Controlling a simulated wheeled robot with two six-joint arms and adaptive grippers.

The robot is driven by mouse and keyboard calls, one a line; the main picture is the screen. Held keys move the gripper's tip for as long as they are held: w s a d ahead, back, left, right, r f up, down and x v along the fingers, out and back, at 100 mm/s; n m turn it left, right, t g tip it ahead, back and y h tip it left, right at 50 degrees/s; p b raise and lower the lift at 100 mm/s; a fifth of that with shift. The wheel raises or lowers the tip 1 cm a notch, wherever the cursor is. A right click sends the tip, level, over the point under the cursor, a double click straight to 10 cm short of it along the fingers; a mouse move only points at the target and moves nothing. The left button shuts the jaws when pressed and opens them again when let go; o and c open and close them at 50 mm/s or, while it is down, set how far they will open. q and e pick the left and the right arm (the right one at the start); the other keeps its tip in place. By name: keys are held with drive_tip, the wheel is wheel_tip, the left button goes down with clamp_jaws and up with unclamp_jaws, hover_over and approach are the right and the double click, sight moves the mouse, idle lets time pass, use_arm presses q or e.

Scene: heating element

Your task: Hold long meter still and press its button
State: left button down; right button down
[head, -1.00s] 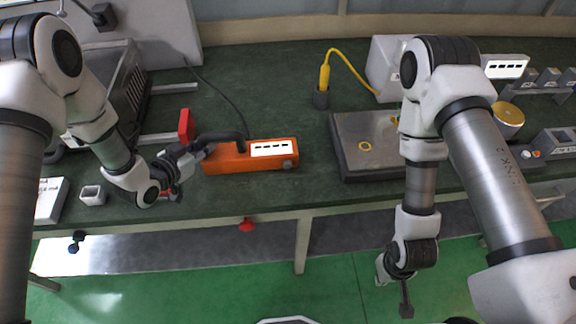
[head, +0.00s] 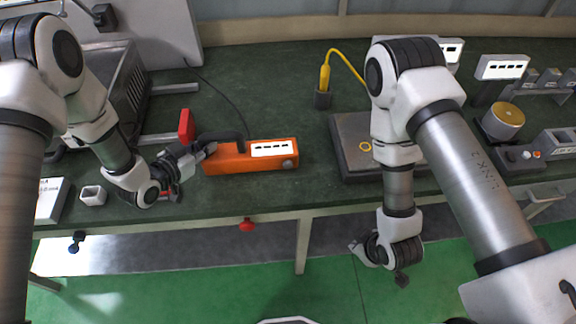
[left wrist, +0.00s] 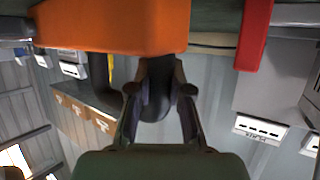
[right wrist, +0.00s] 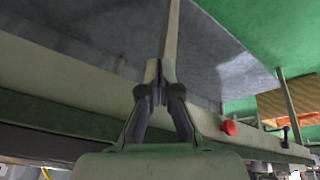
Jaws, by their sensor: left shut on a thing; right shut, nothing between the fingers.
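The long meter is an orange box (head: 225,162) with a white display and a black handle (head: 222,136), lying on the green bench top. A grey round button (head: 287,163) sits at its right end. My left gripper (head: 205,150) is shut on the black handle at its left end; the left wrist view shows the fingers (left wrist: 160,80) on the handle under the orange body (left wrist: 115,25). My right gripper (head: 358,248) is shut and empty, in front of the bench edge, right of the meter and apart from it. Its closed fingers (right wrist: 160,92) show in the right wrist view.
A grey plate (head: 350,160) lies right of the meter, with a yellow-cabled probe (head: 324,80) behind it. A red switch-like piece (head: 186,125) stands near my left gripper. A red knob (head: 247,225) is on the bench front. The bench between meter and plate is clear.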

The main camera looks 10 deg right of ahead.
sight(291, 184)
drive_tip(key=w+a+r+n+t+y, duration=0.3)
drive_tip(key=a+r+n, duration=0.1)
drive_tip(key=a+n, duration=0.3)
drive_tip(key=w+a+r+n+t+y, duration=0.2)
drive_tip(key=w+a+r+n+y, duration=0.2)
drive_tip(key=a+n, duration=0.4)
drive_tip(key=shift+w+r+t, duration=0.2)
drive_tip(key=shift+r+t, duration=0.2)
drive_tip(key=shift+r, duration=0.1)
drive_tip(key=shift+w, duration=0.15)
drive_tip(key=shift+w, duration=4.3)
drive_tip(key=shift+w, duration=0.4)
